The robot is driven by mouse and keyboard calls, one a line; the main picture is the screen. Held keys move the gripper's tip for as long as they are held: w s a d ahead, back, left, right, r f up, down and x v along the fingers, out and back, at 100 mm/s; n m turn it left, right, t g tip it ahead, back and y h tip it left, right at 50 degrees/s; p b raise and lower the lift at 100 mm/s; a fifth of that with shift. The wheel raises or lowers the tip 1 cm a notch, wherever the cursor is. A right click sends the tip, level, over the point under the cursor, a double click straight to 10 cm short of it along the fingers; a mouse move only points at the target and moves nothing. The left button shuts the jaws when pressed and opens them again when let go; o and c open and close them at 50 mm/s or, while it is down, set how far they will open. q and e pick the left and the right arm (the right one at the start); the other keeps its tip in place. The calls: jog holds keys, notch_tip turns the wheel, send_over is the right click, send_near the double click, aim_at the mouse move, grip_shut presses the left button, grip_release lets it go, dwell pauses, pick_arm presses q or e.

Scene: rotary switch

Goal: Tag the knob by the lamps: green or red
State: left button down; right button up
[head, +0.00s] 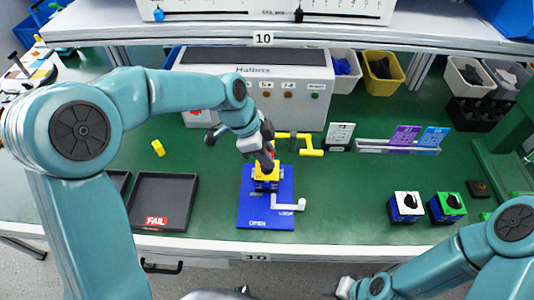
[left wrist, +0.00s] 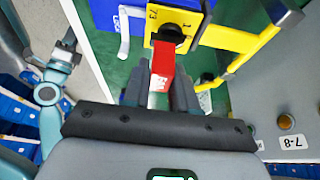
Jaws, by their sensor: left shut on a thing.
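A rotary switch with a yellow face plate (head: 266,183) and a dark knob (left wrist: 172,34) sits on the blue base (head: 285,215), which is marked OPEN and LOCK. My left gripper (head: 268,160) is above it, pointing down. In the left wrist view its fingers (left wrist: 160,92) are shut on a red piece (left wrist: 163,64) with a white part below. The red piece's far end overlaps the knob's edge; I cannot tell whether they touch. My right gripper (head: 347,288) is partly visible at the bottom.
Two more switches, one white-faced (head: 405,206) and one green-faced (head: 447,207), stand at right. A black FAIL tray (head: 163,200) lies left. A yellow bar frame (head: 308,146) stands behind the blue base. Cards (head: 404,137) stand in a rack. Green mat between is clear.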

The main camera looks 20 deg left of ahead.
dwell(0.6)
pick_arm(q)
jog(key=shift+f+b, duration=1)
jog(key=shift+b, duration=0.15)
jog(key=c, duration=0.8)
grip_release()
jog(key=shift+r, duration=0.1)
jog(key=v, duration=1.6)
jog(key=shift+s+r+p, duration=0.1)
jog(key=shift+r+p, duration=0.05)
jog(key=shift+p, duration=0.25)
